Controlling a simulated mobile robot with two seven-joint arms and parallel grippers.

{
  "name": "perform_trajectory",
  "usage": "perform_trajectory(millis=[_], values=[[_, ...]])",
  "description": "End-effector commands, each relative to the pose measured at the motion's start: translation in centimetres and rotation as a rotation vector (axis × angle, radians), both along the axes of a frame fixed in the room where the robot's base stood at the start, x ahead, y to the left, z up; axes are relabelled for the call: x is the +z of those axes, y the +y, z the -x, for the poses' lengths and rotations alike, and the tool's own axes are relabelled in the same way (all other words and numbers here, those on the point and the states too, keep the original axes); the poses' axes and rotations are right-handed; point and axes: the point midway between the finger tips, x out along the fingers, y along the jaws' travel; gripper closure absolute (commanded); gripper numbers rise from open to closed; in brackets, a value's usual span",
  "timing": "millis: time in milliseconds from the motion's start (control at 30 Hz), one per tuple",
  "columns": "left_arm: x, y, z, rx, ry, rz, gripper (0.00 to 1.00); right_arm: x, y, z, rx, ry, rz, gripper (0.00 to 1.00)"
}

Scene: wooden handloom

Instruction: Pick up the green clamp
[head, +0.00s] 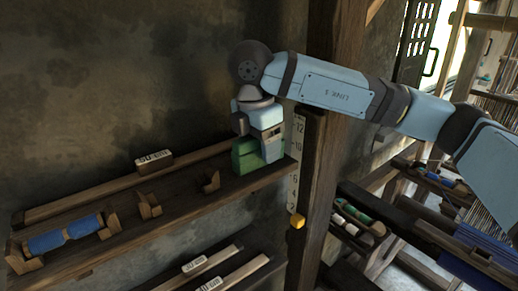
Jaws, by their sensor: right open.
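The green clamp (246,158) is a blocky green piece at the right end of the upper wooden shelf. The gripper is open. It hides part of the clamp, and I cannot tell whether the fingers touch it. My left gripper is not in view.
A wooden post (324,150) with a white measuring strip (297,165) and a yellow block (297,222) stands close right of the clamp. A lower shelf holds labelled strips.

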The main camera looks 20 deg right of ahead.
Motion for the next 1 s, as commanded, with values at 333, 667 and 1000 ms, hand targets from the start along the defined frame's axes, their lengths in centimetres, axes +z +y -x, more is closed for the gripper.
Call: perform_trajectory(millis=[333, 667, 1000], values=[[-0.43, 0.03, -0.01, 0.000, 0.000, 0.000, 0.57, -0.25, 0.01, 0.00, 0.000, 0.000, 0.000, 0.36], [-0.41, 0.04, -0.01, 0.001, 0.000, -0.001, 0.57, -0.22, 0.00, 0.00, 0.000, 0.000, 0.000, 0.66], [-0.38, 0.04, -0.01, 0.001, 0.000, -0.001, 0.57, -0.21, -0.01, 0.00, 0.000, 0.000, 0.000, 0.91]])
